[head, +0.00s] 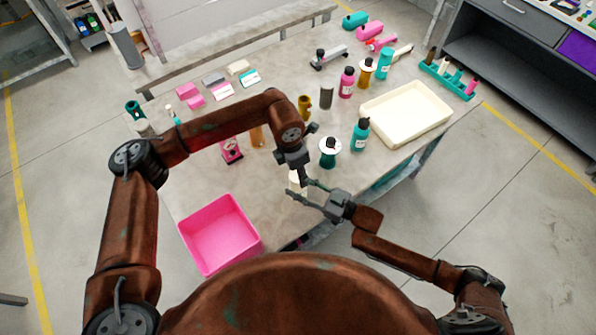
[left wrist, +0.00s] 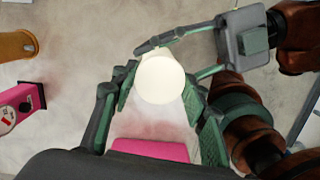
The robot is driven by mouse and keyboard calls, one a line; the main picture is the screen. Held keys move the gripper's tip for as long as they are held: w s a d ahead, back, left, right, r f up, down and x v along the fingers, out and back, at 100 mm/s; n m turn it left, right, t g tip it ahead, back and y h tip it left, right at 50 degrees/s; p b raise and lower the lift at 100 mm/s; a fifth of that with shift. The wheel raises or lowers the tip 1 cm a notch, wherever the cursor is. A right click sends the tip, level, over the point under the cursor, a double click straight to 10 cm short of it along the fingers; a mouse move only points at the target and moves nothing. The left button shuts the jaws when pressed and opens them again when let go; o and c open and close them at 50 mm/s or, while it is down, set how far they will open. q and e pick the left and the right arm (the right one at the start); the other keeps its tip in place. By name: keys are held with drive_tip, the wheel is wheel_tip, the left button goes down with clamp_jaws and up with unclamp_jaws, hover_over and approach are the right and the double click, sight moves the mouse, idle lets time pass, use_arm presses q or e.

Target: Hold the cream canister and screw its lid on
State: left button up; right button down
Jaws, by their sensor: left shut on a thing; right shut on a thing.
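A cream canister (head: 296,182) shows small and partly covered near the table's front edge in the head view. In the left wrist view its round cream lid (left wrist: 160,79) faces the camera and hides most of the body beneath. My left gripper (head: 303,176) comes from above, with its fingers on either side of the lid, shut on it. My right gripper (head: 299,189) comes in from the right, lower down, with its fingers around the canister, shut on it. The right gripper also shows at the upper right of the left wrist view (left wrist: 180,57). The seam between lid and canister is hidden.
A pink bin (head: 220,235) stands at the table's front left. A cream tray (head: 405,114) lies at the right. A teal bottle (head: 360,135) and a teal-and-white spool-like item (head: 329,152) stand close behind the grippers. A pink item (head: 231,151) is to the left.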

use_arm(q)
drive_tip(key=m, duration=0.5)
drive_tip(key=shift+g, duration=0.3)
drive_tip(key=m, duration=0.5)
drive_tip(key=shift+w+g, duration=0.1)
drive_tip(key=shift+g, duration=0.2)
drive_tip(key=m, duration=0.6)
drive_tip(key=shift+g, duration=0.3)
drive_tip(key=m, duration=0.3)
drive_tip(key=shift+m+y, duration=0.4)
drive_tip(key=m, duration=0.6)
drive_tip(key=shift+d+y, duration=0.1)
drive_tip(key=shift+y, duration=0.2)
drive_tip(key=m, duration=0.3)
drive_tip(key=shift+m+y, duration=0.3)
drive_tip(key=shift+m, duration=0.1)
drive_tip(key=m, duration=0.4)
drive_tip(key=o, duration=0.9)
